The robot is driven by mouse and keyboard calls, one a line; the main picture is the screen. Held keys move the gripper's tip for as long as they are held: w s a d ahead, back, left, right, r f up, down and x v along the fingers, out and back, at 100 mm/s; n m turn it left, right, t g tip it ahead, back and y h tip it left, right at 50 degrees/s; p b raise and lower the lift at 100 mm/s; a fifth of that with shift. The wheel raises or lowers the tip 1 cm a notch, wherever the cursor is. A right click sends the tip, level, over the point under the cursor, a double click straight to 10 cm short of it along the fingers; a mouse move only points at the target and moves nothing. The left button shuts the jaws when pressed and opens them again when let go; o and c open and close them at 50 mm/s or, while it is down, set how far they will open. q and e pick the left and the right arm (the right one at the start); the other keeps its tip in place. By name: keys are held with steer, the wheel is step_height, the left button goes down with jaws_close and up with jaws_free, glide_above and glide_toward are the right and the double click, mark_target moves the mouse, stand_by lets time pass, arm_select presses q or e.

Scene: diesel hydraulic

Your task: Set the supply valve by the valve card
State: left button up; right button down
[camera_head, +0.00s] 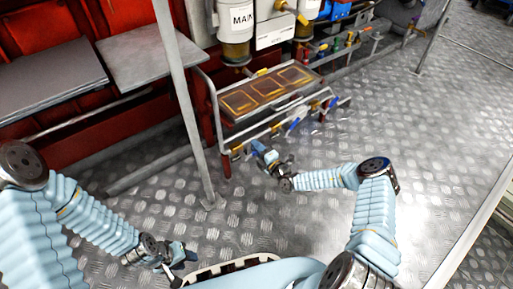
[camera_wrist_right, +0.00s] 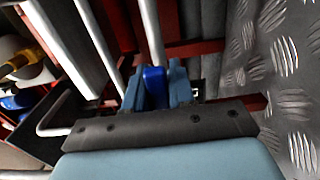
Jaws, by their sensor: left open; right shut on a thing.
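A row of small valves with coloured handles runs along the front rail of a low rack; one blue handle (camera_head: 294,124) and a yellow one (camera_head: 237,151) show there. My right gripper (camera_head: 262,150) is at the left part of this rail. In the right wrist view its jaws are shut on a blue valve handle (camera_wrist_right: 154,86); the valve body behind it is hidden. My left gripper (camera_head: 186,258) is open and empty, low over the floor at the bottom left. A white plate (camera_head: 276,31) hangs between the canisters; its writing is too small to read.
A canister marked MAIN (camera_head: 237,30) stands behind the rack's brown panelled top (camera_head: 265,93). A grey post (camera_head: 188,110) rises left of the rack, before a metal bench (camera_head: 150,50). More coloured valves (camera_head: 345,42) sit at the back. The tread-plate floor (camera_head: 440,150) is clear at right.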

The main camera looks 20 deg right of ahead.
steer(key=shift+f, duration=0.15)
steer(key=c, duration=1)
jaws_free()
steer(key=shift+c, duration=0.2)
steer(key=p+v, duration=0.2)
steer(key=v, duration=1.2)
steer(key=shift+p, duration=0.4)
steer(key=shift+w+a, duration=0.1)
